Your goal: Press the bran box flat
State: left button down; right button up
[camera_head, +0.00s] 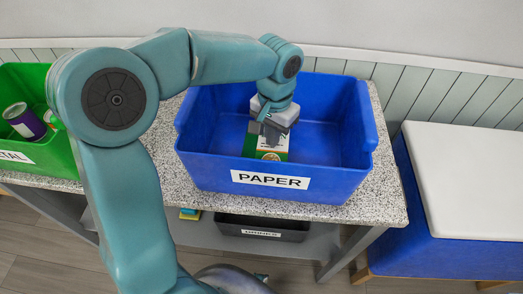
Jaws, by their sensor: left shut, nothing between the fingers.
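A small box (271,154), green and white with an orange patch, is inside the blue bin labelled PAPER (215,169). I take it to be the bran box, but its print is too small to read. My left gripper (268,135) is shut and points down into the bin at the box's upper part. It hides part of the box, and I cannot tell whether it touches it. The lower part of the box is hidden by the bin's front wall. My right gripper is not in view.
A green bin (30,80) with cans, its label partly hidden, stands at the left on the speckled counter (385,190). A dark bin (262,228) sits on the shelf below. A blue bench with a white top (465,165) stands at the right.

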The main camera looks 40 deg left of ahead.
aim_at(283, 146)
pick_arm(q)
jog(key=shift+w+d+f, duration=0.15)
jog(key=shift+d+f, duration=0.15)
jog(key=shift+d, duration=0.05)
jog(key=shift+w+d+f+b, duration=0.2)
jog(key=shift+d+f+b, duration=0.1)
jog(key=shift+f+b, duration=0.15)
jog(key=shift+w+d+f+b, duration=0.2)
jog(key=shift+d+f+b, duration=0.1)
jog(key=shift+f, duration=0.25)
jog(key=shift+d+f, duration=0.2)
notch_tip(283, 146, up, 9)
jog(key=p, duration=0.7)
jog(key=shift+r+p, duration=0.15)
jog(key=shift+p, duration=0.25)
jog(key=shift+w, duration=0.1)
